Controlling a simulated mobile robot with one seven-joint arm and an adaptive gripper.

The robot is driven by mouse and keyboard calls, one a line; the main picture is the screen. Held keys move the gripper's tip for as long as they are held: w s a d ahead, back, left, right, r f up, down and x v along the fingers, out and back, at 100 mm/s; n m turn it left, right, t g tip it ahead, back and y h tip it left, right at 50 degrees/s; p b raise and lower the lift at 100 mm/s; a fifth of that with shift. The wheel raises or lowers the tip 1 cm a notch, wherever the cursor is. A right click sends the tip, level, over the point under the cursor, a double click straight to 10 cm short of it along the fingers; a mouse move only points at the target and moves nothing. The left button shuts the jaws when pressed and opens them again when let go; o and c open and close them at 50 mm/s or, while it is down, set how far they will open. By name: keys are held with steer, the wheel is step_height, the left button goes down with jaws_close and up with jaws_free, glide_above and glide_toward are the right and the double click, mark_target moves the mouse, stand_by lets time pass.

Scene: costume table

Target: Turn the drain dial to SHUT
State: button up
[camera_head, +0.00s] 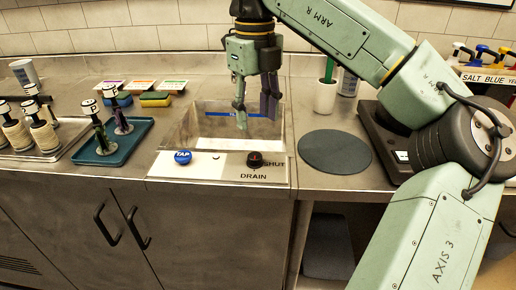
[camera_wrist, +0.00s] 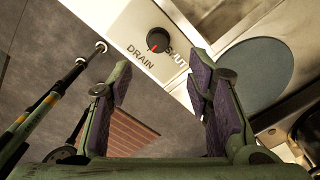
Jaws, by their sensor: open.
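The drain dial (camera_head: 255,160) is a black knob on the pale panel (camera_head: 207,168) at the front of the sink, with DRAIN printed below it and SHUT to its right. In the wrist view the dial (camera_wrist: 158,40) shows a red mark on its face; the mark does not clearly point at SHUT. My gripper (camera_head: 254,112) hangs over the sink, above and behind the dial, apart from it. Its purple-padded fingers are spread in the wrist view (camera_wrist: 165,95), with nothing between them.
A blue TAP knob (camera_head: 183,157) sits left of the dial on the same panel. The sink (camera_head: 190,125) lies behind. A blue tray (camera_head: 112,142) with upright tools stands left. A round grey mat (camera_head: 334,151) lies right. The counter's front edge is close below the panel.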

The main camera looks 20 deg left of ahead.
mark_target(255, 156)
step_height(255, 156, down, 10)
steer(key=shift+a+r+p, duration=0.1)
steer(key=shift+r+p, duration=0.1)
steer(key=shift+p, duration=0.15)
steer(key=shift+s, duration=0.1)
jaws_close()
stand_by(0.4)
